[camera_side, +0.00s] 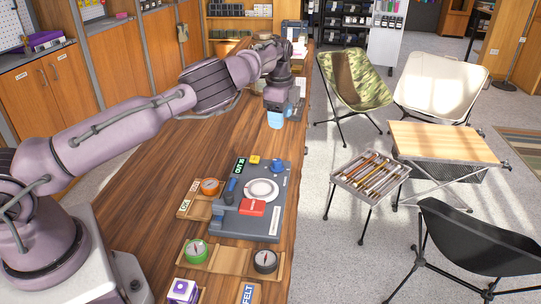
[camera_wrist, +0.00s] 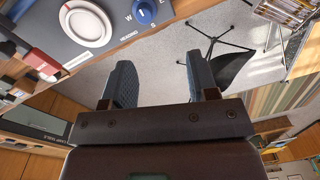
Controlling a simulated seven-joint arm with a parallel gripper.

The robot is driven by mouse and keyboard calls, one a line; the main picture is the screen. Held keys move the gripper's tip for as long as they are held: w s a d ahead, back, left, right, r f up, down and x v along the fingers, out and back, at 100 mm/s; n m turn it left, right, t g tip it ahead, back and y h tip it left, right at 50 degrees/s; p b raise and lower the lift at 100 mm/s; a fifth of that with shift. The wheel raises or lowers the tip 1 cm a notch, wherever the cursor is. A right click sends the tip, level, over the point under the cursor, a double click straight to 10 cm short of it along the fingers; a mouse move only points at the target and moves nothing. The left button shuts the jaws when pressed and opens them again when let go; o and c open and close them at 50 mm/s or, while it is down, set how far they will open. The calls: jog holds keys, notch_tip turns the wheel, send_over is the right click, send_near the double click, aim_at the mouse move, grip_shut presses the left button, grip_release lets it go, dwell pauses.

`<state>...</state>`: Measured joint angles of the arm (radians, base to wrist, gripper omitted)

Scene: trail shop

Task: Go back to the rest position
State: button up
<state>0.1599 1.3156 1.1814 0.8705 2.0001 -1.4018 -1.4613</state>
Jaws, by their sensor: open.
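My gripper (camera_side: 277,118) is raised over the far part of the wooden counter, near its right edge. In the wrist view my gripper (camera_wrist: 160,82) shows two dark padded fingers spread apart. Only grey floor shows between them, so it is empty. My arm reaches from the lower left of the side view across the counter. No rest position marker shows in either view.
A grey panel (camera_side: 245,222) with a white dial (camera_side: 261,191) and a red block (camera_side: 252,207) lies on the counter (camera_side: 180,150). Wooden holders with a green disc (camera_side: 196,250) and a black disc (camera_side: 265,261) sit nearer. Camp chairs and tables stand right.

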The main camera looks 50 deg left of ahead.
jog(key=w+a+r+n+t+y, duration=0.1)
jog(key=w+a+r+t+y, duration=0.1)
jog(key=w+a+r+t, duration=0.6)
jog(key=s+a+r+n+t+y, duration=0.1)
jog(key=s+a+r+n+y, duration=0.15)
jog(key=s+n, duration=0.2)
jog(key=s+a+r+n+y, duration=0.2)
jog(key=s+r+n+y, duration=0.15)
jog(key=s, duration=0.25)
jog(key=s+d+r+n+g+h, duration=0.1)
jog(key=s+d+h, duration=0.3)
jog(key=s+d, duration=0.9)
jog(key=s+d+r+n+g+h, duration=0.2)
jog(key=s+d, duration=1.1)
jog(key=s, duration=0.7)
jog(key=shift+s+d+r+g+h, duration=0.2)
jog(key=shift+s+r+g+h, duration=0.25)
jog(key=shift+r+h, duration=0.6)
